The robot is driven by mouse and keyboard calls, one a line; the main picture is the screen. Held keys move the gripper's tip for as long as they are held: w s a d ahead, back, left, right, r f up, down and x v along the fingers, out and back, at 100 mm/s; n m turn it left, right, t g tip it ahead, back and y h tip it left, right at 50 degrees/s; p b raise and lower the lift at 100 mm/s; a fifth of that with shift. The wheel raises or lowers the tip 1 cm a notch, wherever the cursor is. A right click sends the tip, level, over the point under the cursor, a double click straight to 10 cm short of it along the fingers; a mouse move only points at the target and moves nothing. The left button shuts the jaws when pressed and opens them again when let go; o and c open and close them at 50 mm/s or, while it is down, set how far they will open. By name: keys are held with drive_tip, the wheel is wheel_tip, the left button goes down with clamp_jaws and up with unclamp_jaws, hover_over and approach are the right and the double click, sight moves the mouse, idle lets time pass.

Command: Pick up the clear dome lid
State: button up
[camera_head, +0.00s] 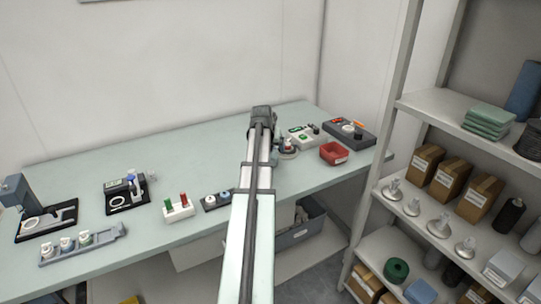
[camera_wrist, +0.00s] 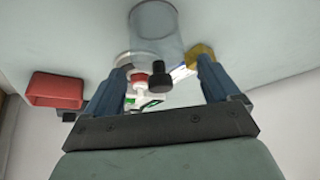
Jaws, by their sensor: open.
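The clear dome lid (camera_wrist: 155,28) shows in the wrist view as a see-through cylinder with a black knob (camera_wrist: 161,78) on the end towards me. My gripper (camera_wrist: 163,64) is open, with one blue finger to each side of the lid and knob. I see no finger touching the lid, and nothing is held. In the head view my arm ends over the back right part of the bench, and I cannot make out the lid there.
A red bin (camera_head: 334,153) stands right of my arm and also shows in the wrist view (camera_wrist: 55,90). A yellow block (camera_wrist: 200,52) is by one finger. A dark tray (camera_head: 349,132) is at the bench's right. A shelf rack (camera_head: 492,136) stands right; the bench's back left is clear.

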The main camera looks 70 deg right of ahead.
drive_tip(key=shift+x, duration=1.2)
drive_tip(key=c, duration=1)
